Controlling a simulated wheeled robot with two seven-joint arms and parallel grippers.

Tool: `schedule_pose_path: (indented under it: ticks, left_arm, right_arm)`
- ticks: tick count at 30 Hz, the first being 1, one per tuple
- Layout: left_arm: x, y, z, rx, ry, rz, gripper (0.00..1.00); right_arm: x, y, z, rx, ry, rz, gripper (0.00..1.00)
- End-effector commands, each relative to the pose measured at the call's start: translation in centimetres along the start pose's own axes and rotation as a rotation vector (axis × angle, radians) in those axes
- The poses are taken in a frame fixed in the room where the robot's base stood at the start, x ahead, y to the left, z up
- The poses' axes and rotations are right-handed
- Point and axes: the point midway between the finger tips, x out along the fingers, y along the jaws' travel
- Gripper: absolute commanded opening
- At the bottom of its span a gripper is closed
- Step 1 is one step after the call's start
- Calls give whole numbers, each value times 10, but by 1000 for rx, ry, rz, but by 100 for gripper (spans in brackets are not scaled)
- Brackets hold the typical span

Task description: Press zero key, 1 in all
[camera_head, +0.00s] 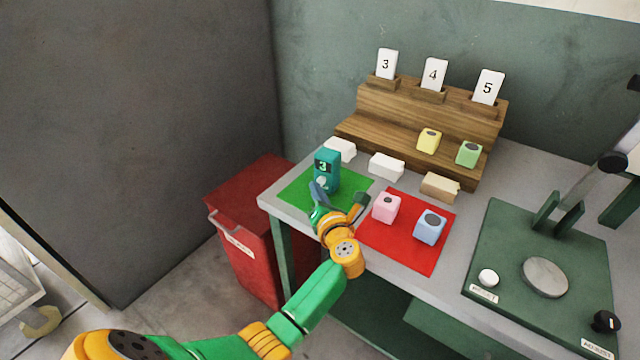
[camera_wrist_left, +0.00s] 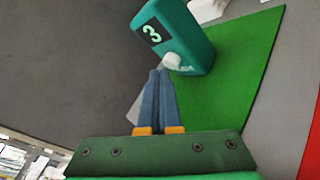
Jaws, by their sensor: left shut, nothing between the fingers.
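A teal device (camera_head: 327,168) with a lit display reading 3 stands upright on the green mat (camera_head: 292,195). It has a round white key (camera_head: 321,183) low on its front; the key (camera_wrist_left: 171,61) also shows in the left wrist view on the device (camera_wrist_left: 187,40). My left gripper (camera_head: 318,190) is shut and empty. In the left wrist view its fingertips (camera_wrist_left: 160,72) are right by the key; I cannot tell whether they touch it. My right gripper is in neither view.
White blocks (camera_head: 386,167) lie behind the mats. A wooden stepped rack (camera_head: 390,103) holds cards 3, 4 and 5. A green press (camera_head: 540,270) stands at right, a red bin (camera_head: 250,255) at left.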

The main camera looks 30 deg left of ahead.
Motion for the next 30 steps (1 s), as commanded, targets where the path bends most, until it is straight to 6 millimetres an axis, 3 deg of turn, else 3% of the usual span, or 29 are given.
schedule_pose_path:
  ticks: [30]
  left_arm:
    - [6,-4,4,0,-1,0,0]
  right_arm:
    - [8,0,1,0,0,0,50]
